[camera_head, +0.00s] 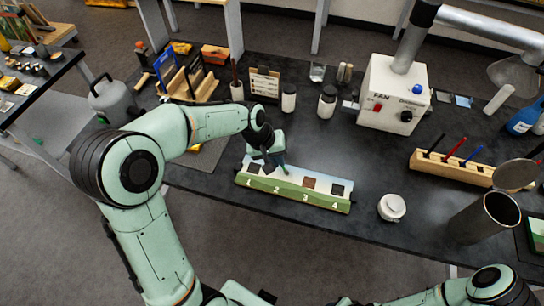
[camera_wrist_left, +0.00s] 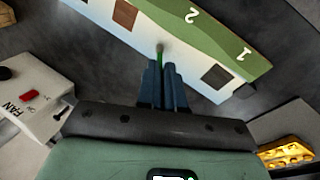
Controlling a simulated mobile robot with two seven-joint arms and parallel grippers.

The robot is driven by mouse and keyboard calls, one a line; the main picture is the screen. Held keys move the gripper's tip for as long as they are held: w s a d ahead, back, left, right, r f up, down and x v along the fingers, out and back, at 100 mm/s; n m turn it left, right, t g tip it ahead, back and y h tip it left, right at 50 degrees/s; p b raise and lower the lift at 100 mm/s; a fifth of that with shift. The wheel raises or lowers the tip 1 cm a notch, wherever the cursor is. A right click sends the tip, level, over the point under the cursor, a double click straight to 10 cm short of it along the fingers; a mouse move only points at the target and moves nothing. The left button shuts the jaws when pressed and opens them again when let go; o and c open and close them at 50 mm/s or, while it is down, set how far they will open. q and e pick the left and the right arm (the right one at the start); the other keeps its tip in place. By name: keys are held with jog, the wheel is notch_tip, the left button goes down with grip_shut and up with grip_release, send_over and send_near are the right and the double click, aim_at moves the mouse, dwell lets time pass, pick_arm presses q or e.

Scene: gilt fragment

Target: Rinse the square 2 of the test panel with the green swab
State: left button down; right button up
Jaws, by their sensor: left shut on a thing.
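The test panel (camera_head: 292,187) lies on the dark bench, with squares numbered 1 to 4 along a pale strip. Dark or brown patches show at squares 1, 3 (camera_head: 309,183) and 4 (camera_head: 337,190). My left gripper (camera_head: 274,160) is over the panel near square 2 and partly hides it. In the left wrist view my left gripper (camera_wrist_left: 161,82) is shut on the green swab (camera_wrist_left: 160,53), whose dark tip points at square 2's place. No dark patch shows around the tip; I cannot tell whether it touches. My right gripper (camera_head: 267,297) is at the bottom edge, mostly cut off.
A wooden rack (camera_head: 452,167) with black, red and blue swabs stands to the right. A white lidded jar (camera_head: 392,207) sits right of the panel. The fan box (camera_head: 394,95) and dark-lidded bottles (camera_head: 327,102) stand behind. Bench between panel and jar is clear.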

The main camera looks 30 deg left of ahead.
pick_arm(q)
jog(key=shift+s+a+f, duration=0.1)
jog(key=shift+s+a, duration=0.1)
jog(key=shift+a, duration=0.45)
jog(key=shift+s+a, duration=0.15)
jog(key=shift+a, duration=0.45)
jog(key=shift+w+d, duration=0.2)
jog(key=shift+d, duration=0.45)
jog(key=shift+w+d, duration=0.15)
jog(key=shift+d, duration=0.5)
jog(key=shift+s+a, duration=0.15)
jog(key=shift+a, duration=0.5)
jog(key=shift+s+a, duration=0.15)
jog(key=shift+a, duration=0.5)
pick_arm(e)
jog(key=shift+s+f, duration=0.2)
jog(key=shift+f, duration=0.05)
pick_arm(q)
jog(key=shift+r, duration=0.2)
